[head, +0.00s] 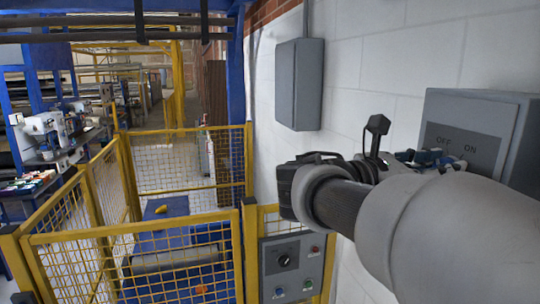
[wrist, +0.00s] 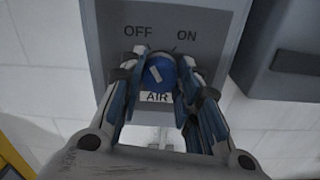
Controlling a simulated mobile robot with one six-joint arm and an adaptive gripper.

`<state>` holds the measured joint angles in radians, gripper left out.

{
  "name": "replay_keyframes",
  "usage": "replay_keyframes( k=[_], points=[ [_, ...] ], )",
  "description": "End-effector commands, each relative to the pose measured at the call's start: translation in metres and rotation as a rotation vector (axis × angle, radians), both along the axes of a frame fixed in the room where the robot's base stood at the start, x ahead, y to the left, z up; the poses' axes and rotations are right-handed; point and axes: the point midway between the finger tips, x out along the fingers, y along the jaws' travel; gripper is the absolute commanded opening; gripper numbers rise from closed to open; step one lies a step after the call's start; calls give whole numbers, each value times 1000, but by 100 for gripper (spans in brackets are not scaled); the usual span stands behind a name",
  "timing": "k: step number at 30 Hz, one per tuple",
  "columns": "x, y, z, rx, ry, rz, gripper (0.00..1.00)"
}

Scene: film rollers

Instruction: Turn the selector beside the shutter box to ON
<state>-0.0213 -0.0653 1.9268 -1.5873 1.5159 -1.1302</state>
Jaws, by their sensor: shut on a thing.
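A grey box (head: 455,110) on the wall at the right of the head view carries the words OFF and ON. The wrist view shows this box (wrist: 215,28) close up, with a round blue knob (wrist: 162,70) below the words and an AIR label under it. A pale mark on the knob slants to the upper left, toward OFF. My gripper (wrist: 164,64) has a blue finger on each side of the knob and is shut on it. In the head view my gripper (head: 432,157) is at the box's front, and my arm hides the knob.
Another grey box (wrist: 290,50) with a dark slot stands to the right in the wrist view. A plain grey wall box (head: 299,85), a yellow mesh fence (head: 190,160) and a panel with a black knob (head: 292,265) are left of my arm.

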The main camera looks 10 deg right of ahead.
Motion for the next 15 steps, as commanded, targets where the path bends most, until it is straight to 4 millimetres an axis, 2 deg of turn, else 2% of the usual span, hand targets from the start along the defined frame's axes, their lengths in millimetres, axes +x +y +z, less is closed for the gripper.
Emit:
replay_keyframes(
  k=[8, 15],
  points=[
    [0, 0, -1, 2, -24, -1, 7],
    [0, 0, -2, 11, -141, -1, 7]
  ],
)
